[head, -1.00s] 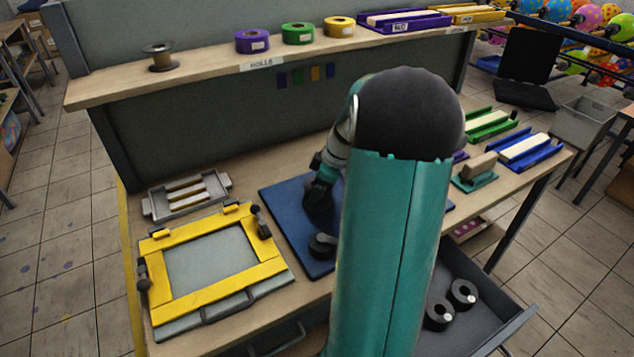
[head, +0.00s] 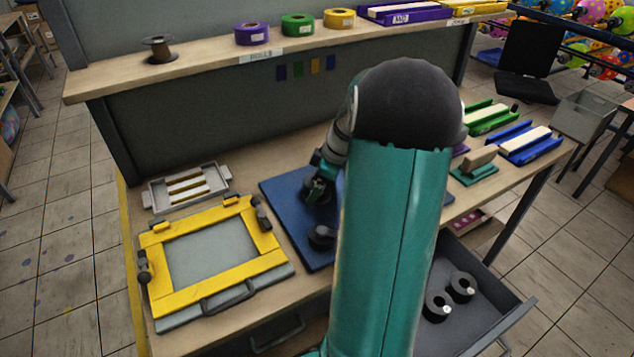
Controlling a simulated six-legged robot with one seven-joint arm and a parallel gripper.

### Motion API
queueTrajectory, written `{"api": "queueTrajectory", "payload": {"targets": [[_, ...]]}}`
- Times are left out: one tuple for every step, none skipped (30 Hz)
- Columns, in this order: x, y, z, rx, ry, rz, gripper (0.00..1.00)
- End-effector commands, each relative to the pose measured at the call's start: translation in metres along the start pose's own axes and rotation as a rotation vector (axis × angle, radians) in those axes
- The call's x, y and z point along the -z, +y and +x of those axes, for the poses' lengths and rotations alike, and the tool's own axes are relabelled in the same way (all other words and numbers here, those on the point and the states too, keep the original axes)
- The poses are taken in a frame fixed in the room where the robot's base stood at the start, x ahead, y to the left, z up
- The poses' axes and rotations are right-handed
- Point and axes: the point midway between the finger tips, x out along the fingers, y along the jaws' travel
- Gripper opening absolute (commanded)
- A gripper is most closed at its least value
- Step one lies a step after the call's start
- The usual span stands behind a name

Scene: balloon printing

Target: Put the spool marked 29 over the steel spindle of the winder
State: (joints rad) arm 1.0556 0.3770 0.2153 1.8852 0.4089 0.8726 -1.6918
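Two dark spools lie in the open drawer, a left one (head: 437,306) and a right one (head: 462,287). Another dark round piece (head: 321,237) sits on the blue mat (head: 280,207); I cannot tell whether it is a spool or part of the winder. No number 29 is legible on any of them. My gripper (head: 318,190) is low over the mat, just behind that round piece. It is small, dark and partly covered by my arm, so its opening and any load are unclear. I cannot make out the winder's steel spindle; my arm hides much of the bench.
A yellow frame (head: 215,298) and a grey tray (head: 158,197) stand left of the mat. Green (head: 492,123) and blue (head: 545,153) holders are at the right. The drawer (head: 512,322) juts out in front.

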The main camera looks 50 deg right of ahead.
Motion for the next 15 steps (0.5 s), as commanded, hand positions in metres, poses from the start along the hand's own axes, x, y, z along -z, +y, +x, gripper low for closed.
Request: {"api": "queueTrajectory", "payload": {"targets": [[0.000,0.000,-0.002,-0.001,0.000,0.000,0.88],[0.000,0.000,-0.003,-0.001,0.000,0.000,0.88],[0.000,0.000,-0.006,-0.002,0.000,0.000,0.88],[0.000,0.001,-0.009,-0.002,0.000,0.000,0.88],[0.000,0.001,-0.013,-0.003,0.000,0.000,0.88],[0.000,0.001,-0.019,-0.004,0.000,0.000,0.88],[0.000,0.001,-0.024,-0.004,0.000,0.000,0.88],[0.000,0.001,-0.030,-0.004,0.000,0.001,0.88],[0.000,0.001,-0.038,-0.006,-0.001,0.000,0.88],[0.000,0.001,-0.045,-0.006,0.000,0.000,0.88],[0.000,0.001,-0.052,-0.006,0.000,0.000,0.88],[0.000,0.001,-0.061,-0.006,0.000,0.000,0.88],[0.000,0.001,-0.068,-0.005,0.000,0.000,0.88],[0.000,0.001,-0.074,-0.006,0.000,0.000,0.88],[0.000,0.001,-0.083,-0.005,0.000,0.000,0.88]]}}
